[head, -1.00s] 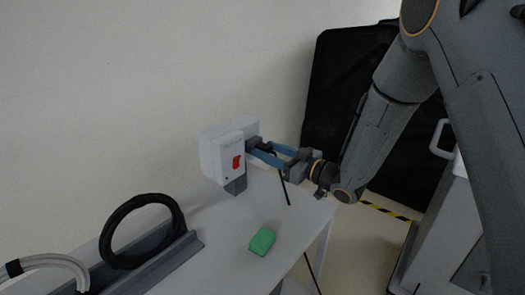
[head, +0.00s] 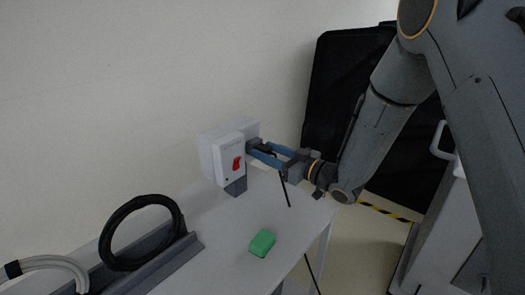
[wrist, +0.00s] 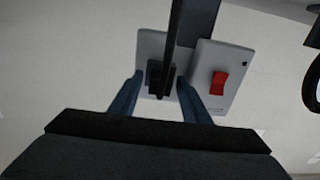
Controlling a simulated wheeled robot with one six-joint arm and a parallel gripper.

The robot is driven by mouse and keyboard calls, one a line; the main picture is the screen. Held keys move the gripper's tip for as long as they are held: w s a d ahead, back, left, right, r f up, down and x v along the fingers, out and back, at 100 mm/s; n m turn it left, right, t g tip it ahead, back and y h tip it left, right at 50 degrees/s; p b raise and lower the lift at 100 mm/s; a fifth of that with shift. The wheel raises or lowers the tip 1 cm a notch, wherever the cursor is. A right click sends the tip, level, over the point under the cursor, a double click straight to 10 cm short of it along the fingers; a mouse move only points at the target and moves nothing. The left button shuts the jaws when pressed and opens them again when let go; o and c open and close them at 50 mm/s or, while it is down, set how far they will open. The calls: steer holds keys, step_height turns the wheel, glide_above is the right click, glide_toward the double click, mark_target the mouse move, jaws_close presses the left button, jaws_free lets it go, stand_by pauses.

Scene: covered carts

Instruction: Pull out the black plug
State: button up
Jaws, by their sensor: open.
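The black plug (wrist: 160,76) sits against the pale socket plate (wrist: 147,47) in the wrist view, with its dark cable running from it. My gripper (wrist: 158,92) is open, with one blue finger on each side of the plug. I cannot tell whether the fingers touch it. In the head view my gripper (head: 257,150) reaches the side of the white box (head: 222,160) from the right, and its fingers largely hide the plug. The cable (head: 284,188) hangs below the gripper. A red switch (wrist: 220,82) is on the box beside the plug.
The box stands on a narrow white table (head: 215,235) against the wall. A green block (head: 262,243) lies on the table in front. A black cable coil (head: 140,232) rests in a grey channel (head: 165,262) at the left. A black covered cart (head: 330,95) stands behind my arm.

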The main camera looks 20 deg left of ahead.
jaws_close()
steer(key=shift+d, duration=0.1)
stand_by(0.3)
steer(key=shift+p+v, duration=0.55)
steer(key=shift+v, duration=2.4)
